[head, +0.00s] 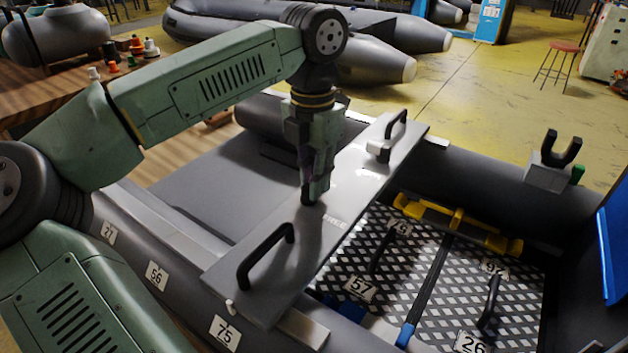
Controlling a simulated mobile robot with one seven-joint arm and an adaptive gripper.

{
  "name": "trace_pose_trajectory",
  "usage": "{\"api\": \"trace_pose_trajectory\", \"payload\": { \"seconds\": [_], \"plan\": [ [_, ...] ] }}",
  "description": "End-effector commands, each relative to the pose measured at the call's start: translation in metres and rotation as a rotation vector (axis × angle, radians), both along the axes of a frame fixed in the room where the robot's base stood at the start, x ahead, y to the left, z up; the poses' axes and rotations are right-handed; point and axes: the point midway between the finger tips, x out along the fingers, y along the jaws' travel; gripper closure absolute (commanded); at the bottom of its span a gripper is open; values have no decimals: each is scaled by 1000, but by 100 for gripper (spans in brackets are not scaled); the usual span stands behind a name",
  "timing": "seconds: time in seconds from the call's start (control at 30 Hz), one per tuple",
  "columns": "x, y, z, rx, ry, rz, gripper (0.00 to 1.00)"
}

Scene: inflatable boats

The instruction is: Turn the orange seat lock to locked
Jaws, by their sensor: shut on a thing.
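My gripper (316,196) points straight down at the middle of the grey seat board (285,262) that spans the boat. Fainter white lettering (368,172) lies farther along the board.
Black handles rise from the board at the near end (262,252) and far end (397,123), with a pale block (381,150) beside the far one. Right of the board is a chequered floor with numbered plates and a yellow bar (458,220). A forked holder (556,160) stands on the right tube.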

Motion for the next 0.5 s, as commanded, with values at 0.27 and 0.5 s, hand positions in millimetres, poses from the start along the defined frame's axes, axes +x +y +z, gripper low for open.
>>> {"api": "trace_pose_trajectory", "payload": {
  "seconds": [0.27, 0.5],
  "plan": [
    [1, 1, 0, -1, -1, 97, 100],
    [1, 1, 0, -1, 0, 121, 100]
  ]
}}
